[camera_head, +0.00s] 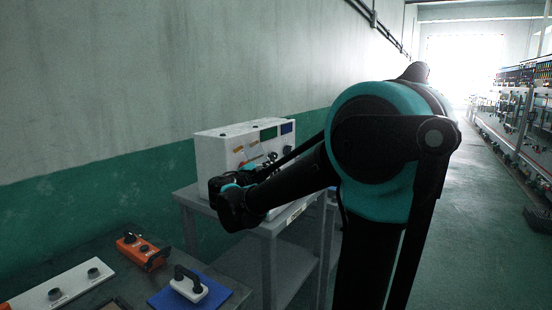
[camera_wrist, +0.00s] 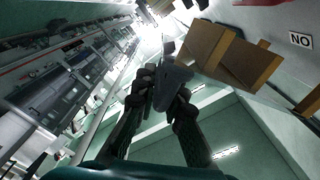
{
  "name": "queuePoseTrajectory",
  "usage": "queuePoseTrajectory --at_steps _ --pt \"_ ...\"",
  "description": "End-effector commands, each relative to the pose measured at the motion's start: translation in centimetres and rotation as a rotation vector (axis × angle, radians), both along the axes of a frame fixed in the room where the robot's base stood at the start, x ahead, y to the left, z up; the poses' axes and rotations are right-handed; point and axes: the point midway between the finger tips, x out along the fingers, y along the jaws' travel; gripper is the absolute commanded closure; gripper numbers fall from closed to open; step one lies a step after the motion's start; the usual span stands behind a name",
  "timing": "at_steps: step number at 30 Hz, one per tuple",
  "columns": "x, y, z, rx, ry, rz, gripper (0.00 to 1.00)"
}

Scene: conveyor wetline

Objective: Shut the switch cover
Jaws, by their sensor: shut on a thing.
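A white control box (camera_head: 212,155) stands on a small grey table in the head view, its front panel carrying knobs and a red part. My arm reaches across that panel and hides part of it. In the wrist view my gripper (camera_wrist: 167,95) has its two dark fingers closed on a dark grey piece (camera_wrist: 172,82) between the tips. I cannot tell for sure whether this piece is the switch cover. The cover and its switch cannot be made out in the head view.
The box's grey table (camera_head: 268,229) stands against the wall. In front, a lower bench bears an orange switch box (camera_head: 142,251), a white plate with knobs (camera_head: 68,288) and a white handled block (camera_head: 188,288) on a blue mat. An open aisle runs at right.

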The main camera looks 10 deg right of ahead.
Motion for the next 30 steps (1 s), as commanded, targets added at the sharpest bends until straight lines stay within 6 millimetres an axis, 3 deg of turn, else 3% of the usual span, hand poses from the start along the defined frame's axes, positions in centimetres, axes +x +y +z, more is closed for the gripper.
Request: queuePoseTrajectory --at_steps 12,25,26,30 --pt "2.0 1.9 -4.4 -0.001 0.005 -0.003 1.00" --pt "2.9 2.8 -5.8 0.043 -0.035 -0.006 1.00" --pt "2.9 2.7 -5.8 0.043 -0.035 -0.006 0.85" --pt "2.9 2.8 -5.8 0.042 -0.036 -0.005 0.69"
